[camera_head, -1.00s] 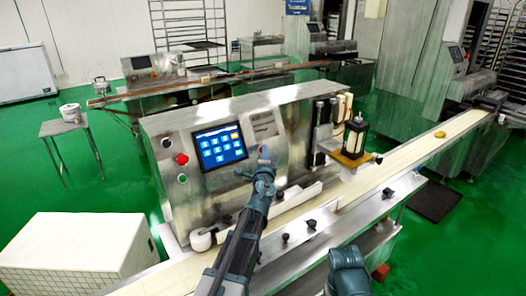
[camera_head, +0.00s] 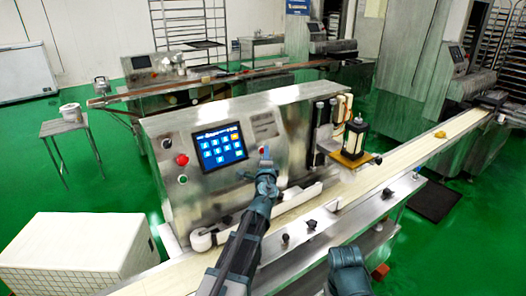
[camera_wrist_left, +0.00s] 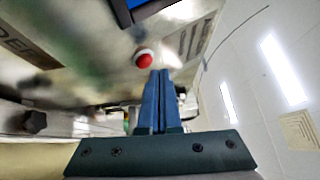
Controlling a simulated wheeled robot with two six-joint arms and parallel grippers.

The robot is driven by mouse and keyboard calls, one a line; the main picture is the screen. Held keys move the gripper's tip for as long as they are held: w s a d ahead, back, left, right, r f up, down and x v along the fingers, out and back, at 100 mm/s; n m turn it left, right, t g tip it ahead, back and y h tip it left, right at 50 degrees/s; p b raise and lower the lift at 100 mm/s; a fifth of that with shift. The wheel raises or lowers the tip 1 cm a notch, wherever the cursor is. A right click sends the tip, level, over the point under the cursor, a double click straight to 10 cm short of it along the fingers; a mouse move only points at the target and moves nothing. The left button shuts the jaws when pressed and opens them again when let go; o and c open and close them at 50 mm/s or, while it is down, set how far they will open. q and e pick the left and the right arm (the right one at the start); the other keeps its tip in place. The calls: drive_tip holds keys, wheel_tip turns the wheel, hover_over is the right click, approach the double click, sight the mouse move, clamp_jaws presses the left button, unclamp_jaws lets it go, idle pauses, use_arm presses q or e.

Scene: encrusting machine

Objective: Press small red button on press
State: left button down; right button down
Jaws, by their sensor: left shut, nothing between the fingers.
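The press is a steel machine (camera_head: 215,112) with a blue touch screen (camera_head: 219,146) on its front. The small red button (camera_head: 262,150) is on the panel right of the screen, partly hidden by my left gripper (camera_head: 267,154). In the left wrist view the red button (camera_wrist_left: 143,60) shows as a red cap in a pale ring, just up and left of my fingertips. My left gripper (camera_wrist_left: 160,73) is shut and empty, with its blue fingers together. I cannot tell whether the tips touch the button or panel. Only a teal part of my right arm shows; its gripper is out of view.
A larger red knob (camera_head: 182,160) is left of the screen. The conveyor belt (camera_head: 375,178) runs along the front, with small black knobs on its frame. A dark lantern-like hopper (camera_head: 355,140) stands to the right. A white tiled block (camera_head: 78,255) stands at the lower left.

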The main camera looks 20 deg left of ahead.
use_arm(q)
drive_tip(key=shift+d, duration=0.1)
drive_tip(key=s+d+r+p, duration=0.2)
drive_tip(key=d, duration=0.1)
drive_tip(key=shift+s+d+r, duration=0.1)
drive_tip(key=shift+s+d, duration=0.1)
drive_tip(key=shift+s, duration=0.2)
idle(0.7)
drive_tip(key=s+d+f+n+g+y, duration=0.2)
drive_tip(key=s+f+n+g, duration=0.85)
drive_tip(key=s+f, duration=0.4)
drive_tip(key=s+d+f+g+h, duration=0.3)
drive_tip(key=s+d, duration=0.4)
drive_tip(key=s, duration=0.3)
drive_tip(key=s+d+f+g+h, duration=0.3)
drive_tip(key=s+d+f+g, duration=0.1)
drive_tip(key=s+d, duration=0.3)
drive_tip(key=s+f, duration=0.1)
drive_tip(key=s, duration=0.1)
drive_tip(key=shift+s+f+n+g, duration=0.35)
